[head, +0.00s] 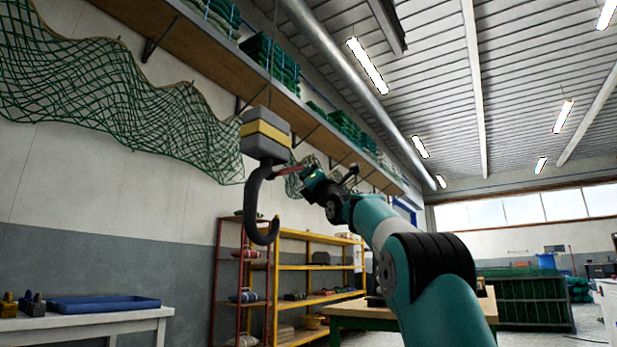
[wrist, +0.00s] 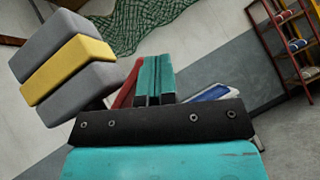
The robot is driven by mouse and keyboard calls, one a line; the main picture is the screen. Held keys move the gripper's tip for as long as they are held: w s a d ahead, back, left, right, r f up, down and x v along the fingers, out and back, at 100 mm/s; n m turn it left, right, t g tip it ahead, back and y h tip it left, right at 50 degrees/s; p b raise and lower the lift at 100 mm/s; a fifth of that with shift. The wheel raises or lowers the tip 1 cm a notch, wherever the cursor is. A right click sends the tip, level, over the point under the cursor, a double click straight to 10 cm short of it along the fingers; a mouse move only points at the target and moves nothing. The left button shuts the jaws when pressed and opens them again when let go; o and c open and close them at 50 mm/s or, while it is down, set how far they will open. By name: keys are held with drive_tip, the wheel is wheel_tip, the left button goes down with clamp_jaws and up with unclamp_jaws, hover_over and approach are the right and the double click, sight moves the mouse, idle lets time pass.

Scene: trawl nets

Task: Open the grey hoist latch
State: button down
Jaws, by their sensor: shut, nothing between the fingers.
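The grey hoist block (head: 265,146) with a yellow band hangs on a cable in the head view. A dark grey hook (head: 262,205) hangs below it. A thin red bar (head: 286,171) sticks out from the block's lower right side toward my gripper (head: 307,172). In the wrist view the block (wrist: 75,65) is tilted at upper left, and the red bar (wrist: 127,87) shows just left of my gripper (wrist: 153,75). My gripper's teal fingers are together and empty, close beside the bar. I cannot tell whether they touch it. No separate grey latch can be made out.
A shelf (head: 200,48) with folded green nets runs along the wall above. A green net (head: 120,105) hangs at left. Red and yellow racks (head: 290,267) and a white table with a blue tray (head: 100,305) stand below. The air right of my arm is clear.

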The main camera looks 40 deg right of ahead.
drive_tip(key=s+d+f+b, duration=0.5)
drive_tip(key=s+d+f, duration=0.1)
drive_tip(key=f, duration=0.4)
drive_tip(key=shift+d, duration=0.1)
idle(0.4)
